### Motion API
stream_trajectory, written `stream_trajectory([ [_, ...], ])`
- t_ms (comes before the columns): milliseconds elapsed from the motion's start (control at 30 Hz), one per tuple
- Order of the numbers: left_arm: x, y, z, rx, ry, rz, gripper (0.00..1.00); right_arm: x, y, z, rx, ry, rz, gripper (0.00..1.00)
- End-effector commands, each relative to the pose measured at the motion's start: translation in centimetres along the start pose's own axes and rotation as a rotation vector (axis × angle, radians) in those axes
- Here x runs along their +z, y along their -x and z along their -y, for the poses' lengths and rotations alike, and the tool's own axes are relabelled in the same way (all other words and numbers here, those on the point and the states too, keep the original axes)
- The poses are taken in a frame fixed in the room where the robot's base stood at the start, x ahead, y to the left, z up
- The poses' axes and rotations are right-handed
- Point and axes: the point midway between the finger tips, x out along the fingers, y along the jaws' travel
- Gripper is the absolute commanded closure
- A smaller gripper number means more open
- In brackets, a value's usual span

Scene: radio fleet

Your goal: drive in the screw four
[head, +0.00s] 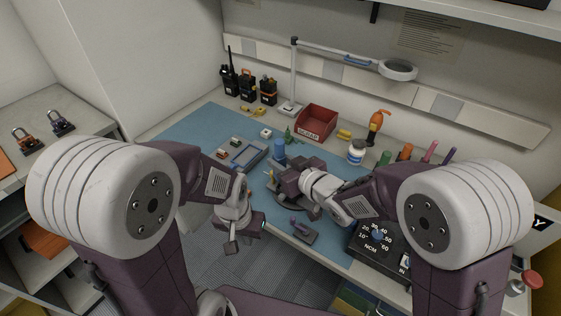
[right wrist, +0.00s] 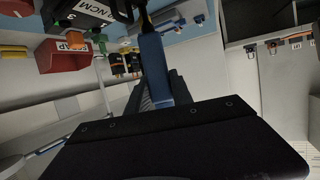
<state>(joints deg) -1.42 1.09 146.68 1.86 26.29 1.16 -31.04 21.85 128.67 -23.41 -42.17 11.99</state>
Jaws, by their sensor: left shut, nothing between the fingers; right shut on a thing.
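My right gripper (head: 277,173) is shut on a blue-handled tool (head: 279,149), over the blue mat near the bench's middle. In the right wrist view the blue handle (right wrist: 154,65) stands between the dark fingers, and its far end is small and dark. A round dark fixture (head: 291,209) sits partly under the right gripper. The arm and gripper hide much of it, and I cannot make out screw four. My left gripper (head: 231,249) is shut and empty, low in front of the bench edge, apart from everything.
A blue-grey tray (head: 249,154) and a red scrap bin (head: 317,122) stand behind. Radios (head: 247,87) line the back left. A black torque box (head: 377,238) stands right, near coloured handles (head: 405,152). A small grey block (head: 299,231) lies at the front edge. The mat's left (head: 200,130) is clear.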

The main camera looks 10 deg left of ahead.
Motion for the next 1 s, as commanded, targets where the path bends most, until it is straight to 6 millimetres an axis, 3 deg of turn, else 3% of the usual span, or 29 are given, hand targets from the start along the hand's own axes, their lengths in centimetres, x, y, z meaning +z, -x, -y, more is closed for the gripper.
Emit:
stream_trajectory([
  [567,0.0,0.0,0.0,0.0,0.0,0.0,1.0,0.0,0.0,0.0,0.0,-0.001,0.004,1.0],
  [1000,-0.3,2.9,-0.1,0.0,0.0,0.0,1.0,-3.2,1.2,0.0,0.0,-0.001,0.0,1.0],
])
